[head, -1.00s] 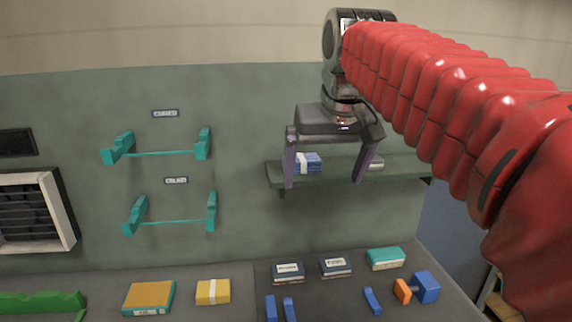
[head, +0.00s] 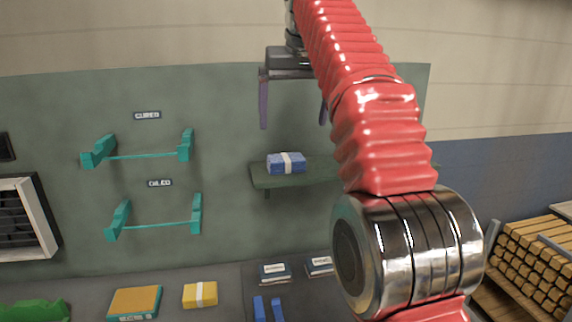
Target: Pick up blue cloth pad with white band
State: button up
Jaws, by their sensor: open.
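The blue cloth pad with a white band (head: 287,163) lies on a green wall shelf (head: 262,181), near its left end. My gripper (head: 293,122) hangs with its two purple-grey fingers pointing down, higher in the picture than the pad. The fingers are apart and nothing shows between them. The right finger is partly hidden behind my red-sleeved arm. The right part of the shelf is also hidden by the arm.
Teal brackets (head: 140,153) are on the green wall at left. On the bench below lie a yellow banded pad (head: 200,294), an orange-topped block (head: 135,302), dark labelled boxes (head: 275,273) and blue pegs (head: 277,309). Stacked wood (head: 532,262) stands at right.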

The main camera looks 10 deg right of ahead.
jog(key=shift+w, duration=1)
jog(key=shift+f, duration=0.25)
send_over(286, 158)
jog(key=s, duration=0.2)
jog(key=shift+d+f, duration=0.2)
jog(key=shift+f, duration=3.55)
jog(key=shift+x, duration=2.6)
jog(key=shift+a, duration=0.15)
jog(key=shift+c, duration=0.2)
jog(key=c, duration=1.1)
